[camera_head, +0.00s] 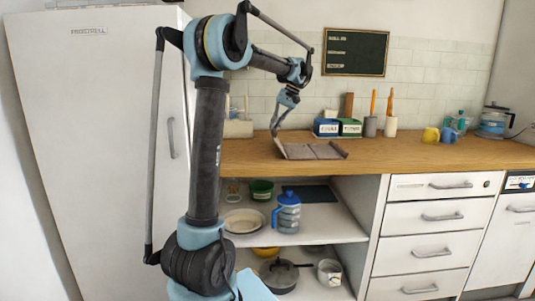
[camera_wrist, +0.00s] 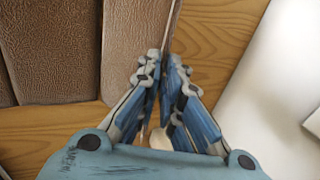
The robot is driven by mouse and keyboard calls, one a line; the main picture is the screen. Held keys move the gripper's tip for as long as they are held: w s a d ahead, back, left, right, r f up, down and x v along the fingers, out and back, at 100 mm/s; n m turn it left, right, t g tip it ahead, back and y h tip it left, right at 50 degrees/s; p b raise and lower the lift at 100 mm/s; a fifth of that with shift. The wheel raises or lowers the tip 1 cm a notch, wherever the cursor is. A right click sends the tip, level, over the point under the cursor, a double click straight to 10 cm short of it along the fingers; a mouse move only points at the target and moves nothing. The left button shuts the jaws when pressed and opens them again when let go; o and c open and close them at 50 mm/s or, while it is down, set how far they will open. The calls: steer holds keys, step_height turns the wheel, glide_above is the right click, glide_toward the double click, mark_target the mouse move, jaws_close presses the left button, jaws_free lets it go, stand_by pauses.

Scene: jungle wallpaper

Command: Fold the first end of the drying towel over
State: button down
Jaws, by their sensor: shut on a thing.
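The drying towel (camera_head: 315,151) lies on the wooden counter, grey-brown, with crease lines across it. Its left end rises to my gripper (camera_head: 277,130), and its right end looks slightly raised. In the wrist view the towel (camera_wrist: 58,50) shows as brown, textured panels left of the fingers. My gripper (camera_wrist: 163,65) is shut on a thin edge of the towel, which stands up nearly edge-on between the fingertips. The fingers hide part of the gripped edge.
Blue and green boxes (camera_head: 338,128) and utensil pots (camera_head: 380,126) stand behind the towel. Open shelves (camera_head: 330,230) with dishes lie below the counter. A tall fridge (camera_head: 95,120) stands at left.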

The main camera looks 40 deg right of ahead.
steer(key=shift+s+d, duration=0.1)
steer(key=shift+d, duration=0.05)
steer(key=shift+s+d+r+t+y, duration=0.15)
steer(key=shift+s+d+t+y, duration=0.15)
steer(key=shift+d+y, duration=0.25)
steer(key=shift+s+d+r+t+y, duration=0.15)
steer(key=shift+s+d+t+y, duration=0.15)
steer(key=shift+d+y, duration=0.2)
steer(key=c, duration=1.8)
jaws_free()
steer(key=shift+o, duration=0.2)
steer(key=shift+r, duration=0.1)
steer(key=shift+v, duration=2.9)
steer(key=shift+s, duration=0.1)
